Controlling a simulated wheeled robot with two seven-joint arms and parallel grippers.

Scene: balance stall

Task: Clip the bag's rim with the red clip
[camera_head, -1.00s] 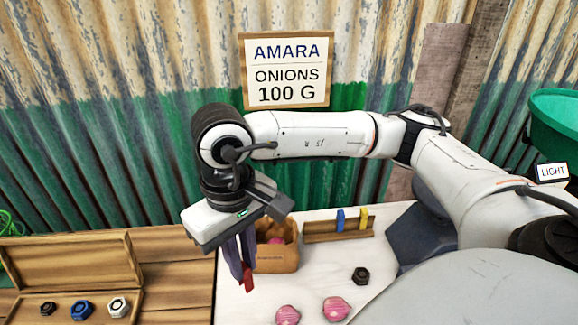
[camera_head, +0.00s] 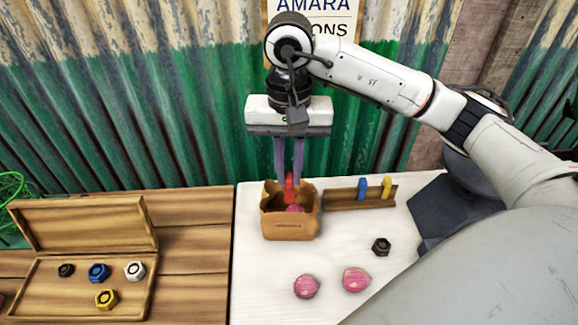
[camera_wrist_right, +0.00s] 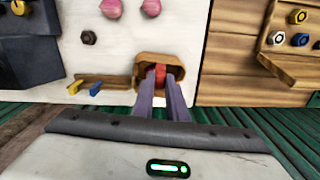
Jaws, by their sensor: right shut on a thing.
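The brown paper bag (camera_head: 290,228) stands on the white tabletop with its top open and something pink inside. My right gripper (camera_head: 289,181) points down over the bag's far side, shut on the red clip (camera_head: 290,188). The clip is at the height of the bag's far rim. I cannot tell whether it touches the rim. In the right wrist view, the red clip (camera_wrist_right: 160,71) shows between the fingertips, in front of the bag's opening (camera_wrist_right: 143,66). My left gripper is not in view.
A wooden rack (camera_head: 345,195) with a blue clip (camera_head: 362,188) and a yellow clip (camera_head: 387,187) stands right of the bag. Two pink onions (camera_head: 306,286) and a dark nut (camera_head: 381,246) lie in front. An open wooden case (camera_head: 135,246) with several nuts is at left.

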